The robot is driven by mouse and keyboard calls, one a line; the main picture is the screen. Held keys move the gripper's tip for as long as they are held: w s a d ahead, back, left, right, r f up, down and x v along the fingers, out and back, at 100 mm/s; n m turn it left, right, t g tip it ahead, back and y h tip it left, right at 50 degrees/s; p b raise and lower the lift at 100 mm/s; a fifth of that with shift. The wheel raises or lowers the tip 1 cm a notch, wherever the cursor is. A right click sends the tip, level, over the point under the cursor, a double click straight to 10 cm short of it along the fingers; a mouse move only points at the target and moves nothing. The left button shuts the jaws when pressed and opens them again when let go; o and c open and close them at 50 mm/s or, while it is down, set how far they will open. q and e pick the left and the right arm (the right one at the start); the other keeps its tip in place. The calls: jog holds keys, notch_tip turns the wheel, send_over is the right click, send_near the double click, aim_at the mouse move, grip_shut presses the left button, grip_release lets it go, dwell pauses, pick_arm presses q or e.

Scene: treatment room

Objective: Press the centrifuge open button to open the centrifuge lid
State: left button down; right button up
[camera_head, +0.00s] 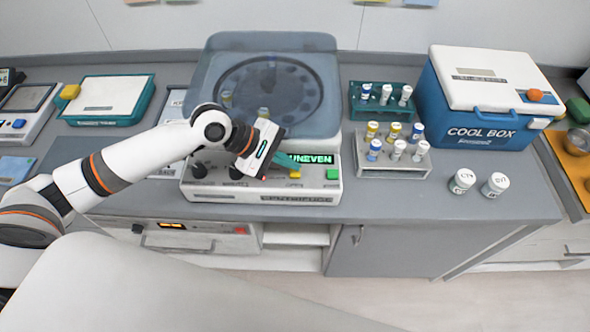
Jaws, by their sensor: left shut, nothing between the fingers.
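The centrifuge (213,190) stands on the counter in the middle, with a round rotor (268,88) showing inside its blue-grey upper part. I cannot tell whether a clear lid covers the rotor. The front panel has a green-lit display (312,158) reading "UNEVEN", a yellow button (295,174), a green button (332,174) and dark knobs at its left. My left gripper (290,163) is shut and empty, its teal fingers pointing down at the panel just above the yellow button. I cannot tell whether they touch it. My right gripper is out of view.
Right of the centrifuge are a teal tube rack (362,107), a grey tube rack (376,165), two white jars (462,181) and a blue cool box (470,115). A teal-and-white case (108,100) lies at the left.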

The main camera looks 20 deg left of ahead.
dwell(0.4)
pick_arm(q)
jog(key=shift+f+p, duration=0.3)
jog(key=shift+p, duration=0.15)
jog(key=shift+f, duration=0.1)
jog(key=shift+f, duration=0.35)
jog(key=shift+s+f, duration=0.4)
jog(key=shift+f, duration=0.25)
dwell(0.7)
jog(key=shift+r, duration=0.1)
jog(key=shift+w+r+p, duration=0.25)
jog(key=shift+r+p, duration=0.45)
jog(key=shift+p, duration=0.45)
jog(key=shift+w+a+r, duration=0.1)
jog(key=shift+r, duration=0.1)
